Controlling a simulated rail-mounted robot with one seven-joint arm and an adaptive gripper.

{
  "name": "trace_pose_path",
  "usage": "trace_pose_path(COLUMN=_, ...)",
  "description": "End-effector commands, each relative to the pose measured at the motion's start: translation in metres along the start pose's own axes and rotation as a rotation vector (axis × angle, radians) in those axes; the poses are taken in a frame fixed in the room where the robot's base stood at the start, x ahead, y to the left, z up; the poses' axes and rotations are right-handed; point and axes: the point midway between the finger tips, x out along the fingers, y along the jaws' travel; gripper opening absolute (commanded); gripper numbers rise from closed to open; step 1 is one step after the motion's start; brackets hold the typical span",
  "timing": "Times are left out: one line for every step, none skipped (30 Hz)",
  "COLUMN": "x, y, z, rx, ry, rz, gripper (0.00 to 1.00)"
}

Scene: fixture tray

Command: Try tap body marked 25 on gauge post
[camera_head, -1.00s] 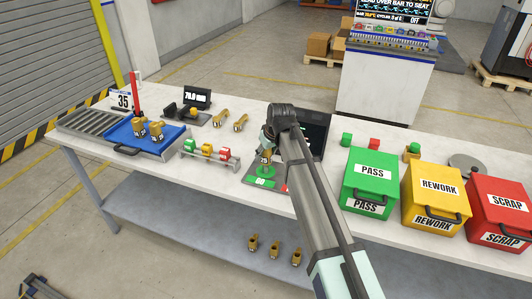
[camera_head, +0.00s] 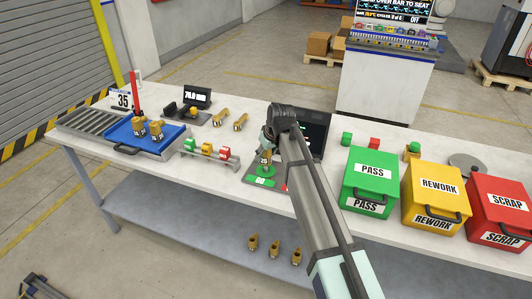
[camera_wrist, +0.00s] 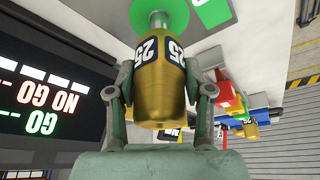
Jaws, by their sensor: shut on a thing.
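The brass tap body marked 25 (camera_wrist: 158,85) is held between the two fingers of my gripper (camera_wrist: 159,93) in the wrist view. The tap body also shows in the head view (camera_head: 264,159), below my gripper (camera_head: 268,144). The green gauge post (camera_wrist: 160,18) meets the far end of the tap body. A short green stem and disc show beyond that end, so the body is in line with the post. How far the post goes inside is hidden. The post's green base disc (camera_head: 266,171) shows under the tap body in the head view.
A dark screen (camera_wrist: 45,100) reading GO and NO GO stands beside the post. A rack of green, yellow and red pieces (camera_head: 208,152) and a blue tray (camera_head: 148,138) with tap bodies are left. PASS (camera_head: 371,154), REWORK (camera_head: 438,175) and SCRAP (camera_head: 505,185) bins are right.

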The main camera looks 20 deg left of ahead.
Motion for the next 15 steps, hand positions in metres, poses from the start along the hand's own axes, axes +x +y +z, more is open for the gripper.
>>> trace_pose_path(x=0.0005, y=0.0001, z=-0.0002, rx=0.000, ry=0.002, rz=0.000, gripper=0.00)
trace_pose_path(x=0.0010, y=0.0001, z=0.0001, rx=0.000, ry=0.002, rz=0.000, gripper=0.00)
trace_pose_path(x=0.0017, y=0.0001, z=0.0003, rx=0.000, ry=0.002, rz=0.000, gripper=0.00)
trace_pose_path(x=0.0022, y=0.0001, z=0.0005, rx=0.000, ry=0.002, rz=0.000, gripper=0.00)
trace_pose_path(x=0.0027, y=0.0001, z=0.0007, rx=0.000, ry=0.002, rz=0.000, gripper=0.00)
trace_pose_path(x=0.0034, y=0.0001, z=0.0010, rx=0.000, ry=0.002, rz=0.000, gripper=0.00)
trace_pose_path(x=0.0039, y=0.0001, z=0.0012, rx=0.000, ry=0.002, rz=0.000, gripper=0.00)
trace_pose_path(x=0.0044, y=0.0000, z=0.0014, rx=0.000, ry=0.002, rz=0.000, gripper=0.00)
trace_pose_path(x=0.0051, y=0.0000, z=0.0017, rx=0.000, ry=0.002, rz=0.000, gripper=0.00)
trace_pose_path(x=0.0055, y=0.0000, z=0.0019, rx=0.000, ry=0.002, rz=0.000, gripper=0.00)
trace_pose_path(x=0.0059, y=0.0001, z=0.0021, rx=0.000, ry=0.002, rz=0.000, gripper=0.00)
trace_pose_path(x=0.0063, y=0.0001, z=0.0023, rx=0.000, ry=0.002, rz=0.000, gripper=0.00)
trace_pose_path(x=0.0066, y=0.0001, z=0.0023, rx=0.000, ry=0.002, rz=0.000, gripper=0.00)
trace_pose_path(x=0.0068, y=0.0001, z=0.0024, rx=0.000, ry=0.002, rz=0.000, gripper=0.00)
trace_pose_path(x=0.0069, y=0.0001, z=0.0025, rx=0.000, ry=0.002, rz=0.000, gripper=0.00)
